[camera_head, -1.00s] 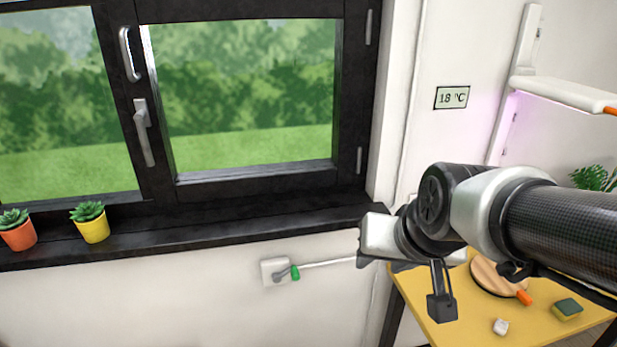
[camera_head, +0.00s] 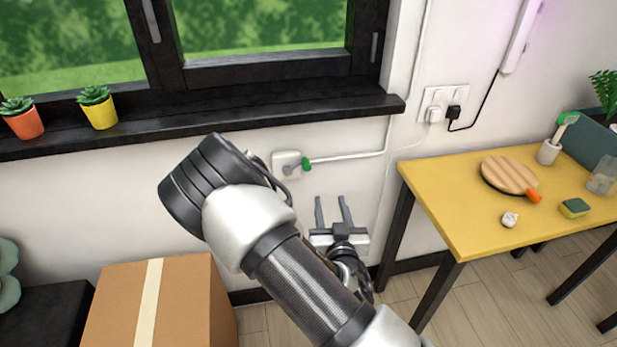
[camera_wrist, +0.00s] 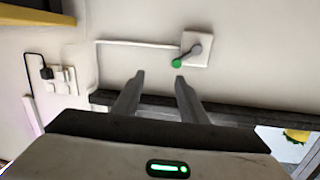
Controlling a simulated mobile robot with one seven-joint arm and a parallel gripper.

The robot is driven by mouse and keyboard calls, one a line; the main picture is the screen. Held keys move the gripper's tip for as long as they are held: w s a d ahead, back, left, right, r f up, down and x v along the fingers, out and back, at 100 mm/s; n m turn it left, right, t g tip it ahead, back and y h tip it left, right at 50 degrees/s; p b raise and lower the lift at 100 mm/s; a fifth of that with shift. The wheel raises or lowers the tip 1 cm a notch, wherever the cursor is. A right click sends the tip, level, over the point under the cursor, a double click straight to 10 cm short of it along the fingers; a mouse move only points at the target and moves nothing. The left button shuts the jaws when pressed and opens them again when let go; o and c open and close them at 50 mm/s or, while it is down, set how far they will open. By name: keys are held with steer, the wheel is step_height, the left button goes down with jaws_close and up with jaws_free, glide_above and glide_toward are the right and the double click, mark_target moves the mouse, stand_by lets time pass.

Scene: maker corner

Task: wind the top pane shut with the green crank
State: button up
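The green crank (camera_head: 306,164) is a small grey arm with a green knob on a white wall plate below the sill. Its knob points right in the head view. In the wrist view the crank (camera_wrist: 177,63) shows upside down, just beyond the fingertips. My gripper (camera_head: 332,198) is open and empty, below and slightly right of the crank, not touching it. Its two fingers (camera_wrist: 159,76) stand apart in the wrist view. The window (camera_head: 265,45) shows only its lower part in the head view, so the top pane is out of view.
A dark sill (camera_head: 250,113) with two potted succulents runs above the crank. A cardboard box (camera_head: 185,300) stands at lower left. A yellow table (camera_head: 435,190) holds a round board, a sponge and other items on the right. A white conduit (camera_head: 350,156) runs right from the crank plate.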

steer(key=s+a+n+y, duration=0.2)
glide_toward(308, 169)
steer(key=shift+t, duration=0.3)
steer(key=x, duration=0.6)
steer(key=b+x, duration=0.1)
steer(key=x, duration=0.2)
steer(key=shift+w+a+f, duration=0.15)
steer(key=shift+w+f, duration=0.15)
jaws_close()
